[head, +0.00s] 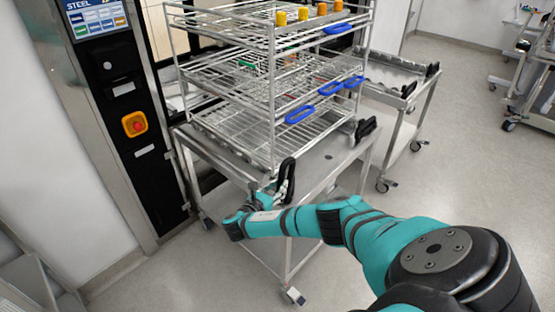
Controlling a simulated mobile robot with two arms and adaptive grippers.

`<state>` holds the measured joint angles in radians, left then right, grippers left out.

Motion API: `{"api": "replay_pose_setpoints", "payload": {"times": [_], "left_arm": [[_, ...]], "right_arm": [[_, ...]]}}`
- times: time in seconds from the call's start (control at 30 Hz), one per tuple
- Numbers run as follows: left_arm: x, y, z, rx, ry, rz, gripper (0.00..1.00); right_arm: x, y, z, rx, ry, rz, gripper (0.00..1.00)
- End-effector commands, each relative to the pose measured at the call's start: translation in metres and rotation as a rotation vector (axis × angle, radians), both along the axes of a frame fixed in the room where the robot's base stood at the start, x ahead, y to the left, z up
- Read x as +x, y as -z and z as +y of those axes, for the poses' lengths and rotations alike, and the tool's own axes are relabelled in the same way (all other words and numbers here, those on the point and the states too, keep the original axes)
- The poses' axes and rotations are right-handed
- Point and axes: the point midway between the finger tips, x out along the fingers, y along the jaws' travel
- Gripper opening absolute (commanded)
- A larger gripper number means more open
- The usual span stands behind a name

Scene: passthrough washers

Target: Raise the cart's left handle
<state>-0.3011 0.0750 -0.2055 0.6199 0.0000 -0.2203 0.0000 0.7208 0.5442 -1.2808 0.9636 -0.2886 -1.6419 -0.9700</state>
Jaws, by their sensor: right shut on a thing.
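The cart (318,168) is a steel trolley standing against the washer. It carries a wire rack (235,105). Its left handle (288,166), a black loop, stands near the cart's front left corner and looks roughly upright. My right gripper (281,189) is at the lower part of this handle and shut on it. The gripper's fingers and the handle's foot partly hide each other. The cart's right handle (366,129), also black, sits at the right end of the same front edge, apart from my gripper. My left gripper is not in view.
The washer's black panel has a red emergency button (135,124). The rack has blue clips (300,115) and holds yellow and orange caps (303,14). A second cart (392,76) stands behind on the right.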

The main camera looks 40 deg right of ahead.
Motion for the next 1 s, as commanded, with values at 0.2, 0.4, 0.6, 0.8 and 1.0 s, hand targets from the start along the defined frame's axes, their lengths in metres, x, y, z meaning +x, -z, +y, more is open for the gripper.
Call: {"api": "replay_pose_setpoints", "payload": {"times": [0.2,0.4,0.6,0.8,1.0], "left_arm": [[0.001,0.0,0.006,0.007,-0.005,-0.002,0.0],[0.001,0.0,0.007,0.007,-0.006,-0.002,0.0],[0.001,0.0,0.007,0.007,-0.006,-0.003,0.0],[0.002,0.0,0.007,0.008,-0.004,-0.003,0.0],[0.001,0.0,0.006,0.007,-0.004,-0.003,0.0]], "right_arm": [[-0.001,0.003,0.003,0.0,-0.005,0.004,0.0],[-0.001,0.003,0.003,0.0,-0.005,0.006,0.28],[-0.001,0.002,0.002,0.0,-0.003,0.004,0.45],[-0.001,0.002,0.002,-0.001,-0.002,0.004,0.45],[-0.006,-0.001,0.022,0.002,-0.005,0.004,0.45]]}}
